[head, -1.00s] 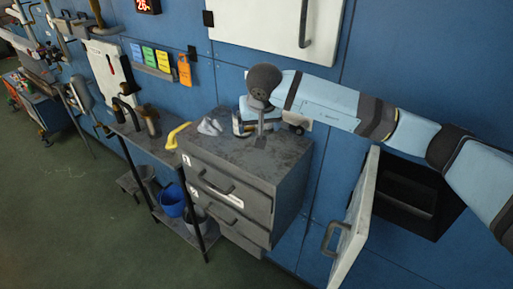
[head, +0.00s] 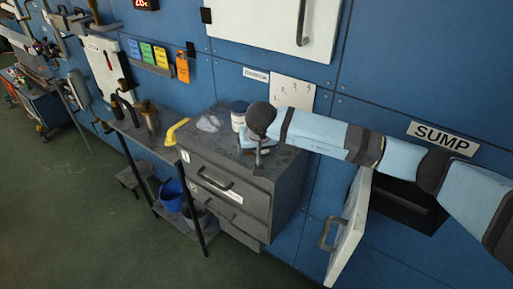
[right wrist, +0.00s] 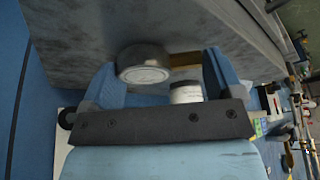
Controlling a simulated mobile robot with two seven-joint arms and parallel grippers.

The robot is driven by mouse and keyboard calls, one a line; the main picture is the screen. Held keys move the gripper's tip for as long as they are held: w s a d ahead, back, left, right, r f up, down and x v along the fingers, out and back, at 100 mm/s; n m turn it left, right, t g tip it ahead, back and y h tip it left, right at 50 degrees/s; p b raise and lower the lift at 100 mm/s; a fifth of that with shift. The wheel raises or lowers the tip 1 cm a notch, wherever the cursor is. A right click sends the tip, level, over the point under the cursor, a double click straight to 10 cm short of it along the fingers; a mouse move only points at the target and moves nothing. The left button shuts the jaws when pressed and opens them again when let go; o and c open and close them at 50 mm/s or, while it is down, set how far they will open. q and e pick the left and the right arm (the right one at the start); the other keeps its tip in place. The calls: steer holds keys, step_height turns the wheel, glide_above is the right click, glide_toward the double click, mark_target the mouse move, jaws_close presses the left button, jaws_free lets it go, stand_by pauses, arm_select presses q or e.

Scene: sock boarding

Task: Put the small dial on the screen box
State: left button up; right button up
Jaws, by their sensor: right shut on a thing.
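My right gripper (head: 259,158) is over the right part of the grey drawer cabinet's top. In the right wrist view its blue fingers (right wrist: 165,82) are on either side of a small round dial (right wrist: 145,72) with a dark rim and pale face, and a brown piece beside it. The gripper is shut on the dial, close to a grey surface. The dial cannot be made out in the head view. A box with a red digital display (head: 145,4) is cut off at the top left; I cannot tell whether it is the screen box. My left gripper is out of view.
An open white door (head: 350,230) stands at the right, below a SUMP sign (head: 443,137).

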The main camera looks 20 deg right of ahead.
steer(key=shift+f, duration=0.25)
steer(key=o, duration=0.8)
steer(key=shift+r, duration=0.1)
steer(key=shift+c, duration=0.2)
steer(key=shift+r, duration=0.15)
steer(key=shift+r, duration=0.25)
steer(key=b+v, duration=0.1)
steer(key=v, duration=1)
steer(key=shift+s+r, duration=0.15)
steer(key=shift+r, duration=0.15)
steer(key=shift+f, duration=0.1)
